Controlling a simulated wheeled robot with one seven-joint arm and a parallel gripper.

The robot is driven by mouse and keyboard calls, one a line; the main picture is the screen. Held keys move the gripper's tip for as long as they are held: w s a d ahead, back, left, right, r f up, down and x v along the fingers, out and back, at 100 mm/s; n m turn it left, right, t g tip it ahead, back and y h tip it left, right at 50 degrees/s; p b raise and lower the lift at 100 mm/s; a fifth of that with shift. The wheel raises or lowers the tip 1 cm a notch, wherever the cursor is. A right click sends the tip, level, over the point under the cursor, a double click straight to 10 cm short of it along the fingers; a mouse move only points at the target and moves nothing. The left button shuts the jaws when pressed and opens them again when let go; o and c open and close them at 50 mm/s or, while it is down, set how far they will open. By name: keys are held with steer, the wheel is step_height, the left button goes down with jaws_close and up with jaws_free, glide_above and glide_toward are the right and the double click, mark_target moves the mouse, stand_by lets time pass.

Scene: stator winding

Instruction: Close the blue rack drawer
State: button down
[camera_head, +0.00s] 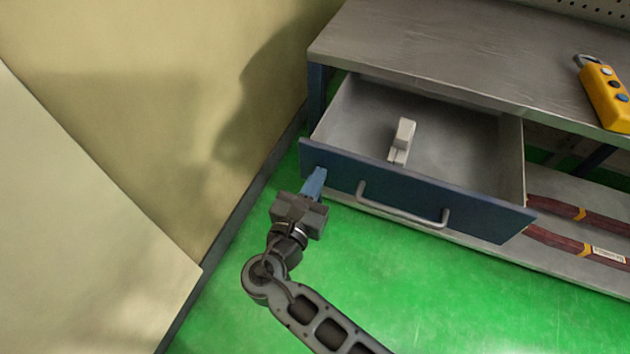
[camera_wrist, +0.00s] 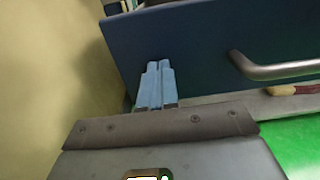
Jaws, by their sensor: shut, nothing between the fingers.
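The blue rack drawer (camera_head: 418,193) stands pulled open below the grey bench top, with a grey bar handle (camera_head: 402,212) on its front. A small light grey object (camera_head: 402,141) lies inside it. My gripper (camera_head: 318,176) is shut and empty, its light blue fingertips at the left end of the drawer front, left of the handle. In the wrist view the fingers (camera_wrist: 157,72) point at the blue drawer front (camera_wrist: 200,50), and the handle (camera_wrist: 275,68) is to their right. I cannot tell whether the fingertips touch the front.
The grey bench top (camera_head: 440,50) is above the drawer, with a yellow control pendant (camera_head: 604,95) at its right. Dark red bundles (camera_head: 580,240) lie on the lower shelf. A beige wall (camera_head: 150,90) is close on the left. The green floor (camera_head: 450,300) in front is clear.

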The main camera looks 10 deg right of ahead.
steer(key=b+x, duration=0.4)
steer(key=x, duration=1.9)
steer(key=shift+f, duration=0.15)
steer(key=shift+w+d+b, duration=0.3)
steer(key=shift+w+b, duration=0.05)
steer(key=shift+w, duration=0.05)
steer(key=shift+w+d+r, duration=0.1)
steer(key=shift+r, duration=0.1)
